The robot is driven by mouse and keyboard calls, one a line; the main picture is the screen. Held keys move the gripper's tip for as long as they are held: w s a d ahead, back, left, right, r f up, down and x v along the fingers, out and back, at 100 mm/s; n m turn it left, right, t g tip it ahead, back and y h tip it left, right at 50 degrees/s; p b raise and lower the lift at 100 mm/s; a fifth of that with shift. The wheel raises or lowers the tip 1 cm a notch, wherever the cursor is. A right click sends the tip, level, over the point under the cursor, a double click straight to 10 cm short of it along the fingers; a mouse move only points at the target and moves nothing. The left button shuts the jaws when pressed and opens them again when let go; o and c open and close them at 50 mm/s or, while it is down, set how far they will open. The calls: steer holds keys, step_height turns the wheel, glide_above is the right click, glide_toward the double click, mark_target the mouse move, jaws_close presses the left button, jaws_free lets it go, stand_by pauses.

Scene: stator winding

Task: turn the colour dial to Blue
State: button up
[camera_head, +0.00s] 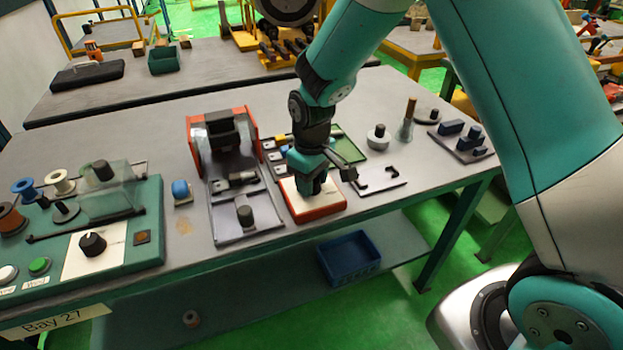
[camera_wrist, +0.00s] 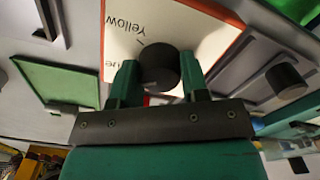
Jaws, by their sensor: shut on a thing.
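The colour dial is a dark round knob (camera_wrist: 160,68) on a white face plate (camera_wrist: 185,28) with a red-orange border. In the wrist view the word Yellow is printed beside the knob, and part of another word shows at its left, mostly hidden by a finger. I cannot tell which word the knob points at. In the head view the dial's red-bordered box (camera_head: 314,208) sits near the table's front edge, its knob hidden by my gripper. My gripper (camera_head: 312,187) points down over it. In the wrist view its two fingers (camera_wrist: 160,82) are shut on the knob's sides.
A red-framed machine (camera_head: 222,130) with a grey tray stands left of the box. A white plate with black hooks (camera_head: 378,180) lies at its right. A teal panel (camera_head: 140,256) at the left carries another black knob (camera_head: 92,244). A blue crate (camera_head: 349,257) is on the lower shelf.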

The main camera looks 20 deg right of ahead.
steer(key=o, duration=0.9)
step_height(320, 180, up, 18)
steer(key=shift+f+b, duration=0.25)
steer(key=shift+b, duration=0.2)
steer(key=s+a+y, duration=0.1)
steer(key=s, duration=0.7)
steer(key=s+a+r+y, duration=0.1)
steer(key=s+a, duration=0.1)
steer(key=s, duration=0.6)
steer(key=s+a+r+n+y, duration=0.1)
steer(key=s+y, duration=0.1)
steer(key=s, duration=0.6)
steer(key=shift+s+a, duration=0.35)
